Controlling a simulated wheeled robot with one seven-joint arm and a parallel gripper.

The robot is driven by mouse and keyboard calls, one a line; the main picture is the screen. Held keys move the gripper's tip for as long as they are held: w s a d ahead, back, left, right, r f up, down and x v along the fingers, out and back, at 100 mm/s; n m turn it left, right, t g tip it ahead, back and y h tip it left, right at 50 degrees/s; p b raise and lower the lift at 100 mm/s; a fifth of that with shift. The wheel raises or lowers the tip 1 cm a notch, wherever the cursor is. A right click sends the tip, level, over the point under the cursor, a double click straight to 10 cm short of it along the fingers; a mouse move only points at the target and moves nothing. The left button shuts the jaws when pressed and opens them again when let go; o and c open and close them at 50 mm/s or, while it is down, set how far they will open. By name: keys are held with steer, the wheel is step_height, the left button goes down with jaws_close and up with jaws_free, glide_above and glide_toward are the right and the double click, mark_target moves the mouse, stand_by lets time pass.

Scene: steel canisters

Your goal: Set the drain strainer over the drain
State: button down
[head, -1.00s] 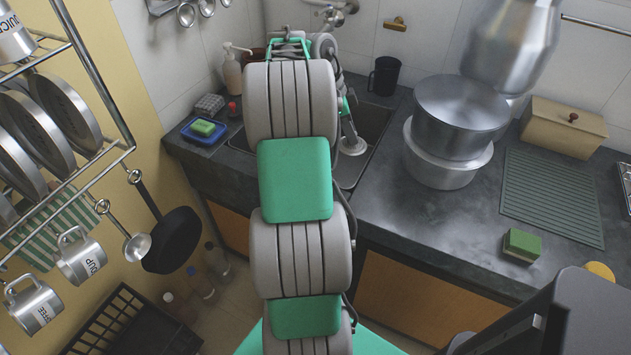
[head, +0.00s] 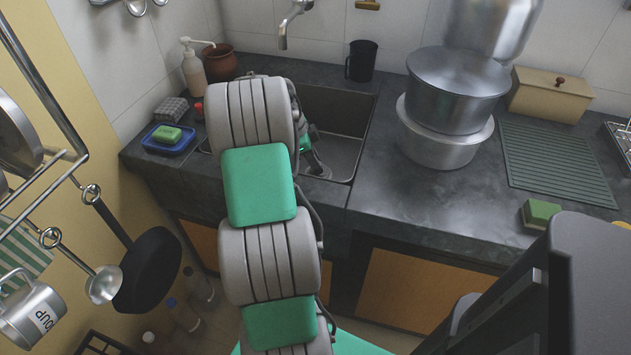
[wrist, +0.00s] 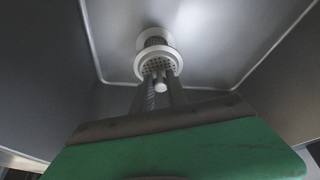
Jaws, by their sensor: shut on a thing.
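The drain strainer (wrist: 160,63), a pale round piece with a perforated face and a small knob, shows in the upper middle of the wrist view. My gripper (wrist: 161,88) is shut on its knob, with the fingers below the strainer in the picture. A pale round rim (wrist: 154,36) shows just behind the strainer; I cannot tell whether it is the drain or part of the strainer, nor whether they touch. In the head view the strainer is a small grey shape low in the sink (head: 345,125), and my arm hides most of my gripper.
The faucet (head: 290,22) hangs over the back of the sink. A dark mug (head: 361,62) stands behind it, and stacked pots (head: 440,150) stand to its right. A blue soap dish (head: 160,143), soap bottle (head: 194,70) and brown pot (head: 219,64) are at left.

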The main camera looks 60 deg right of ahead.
mark_target(313, 172)
step_height(313, 172, down, 6)
steer(key=shift+r+b, duration=0.15)
steer(key=shift+b, duration=0.25)
steer(key=c, duration=1.3)
jaws_free()
steer(key=shift+r, duration=0.1)
steer(key=p+v, duration=0.2)
steer(key=v, duration=1)
steer(key=shift+r, duration=0.1)
steer(key=shift+r, duration=0.1)
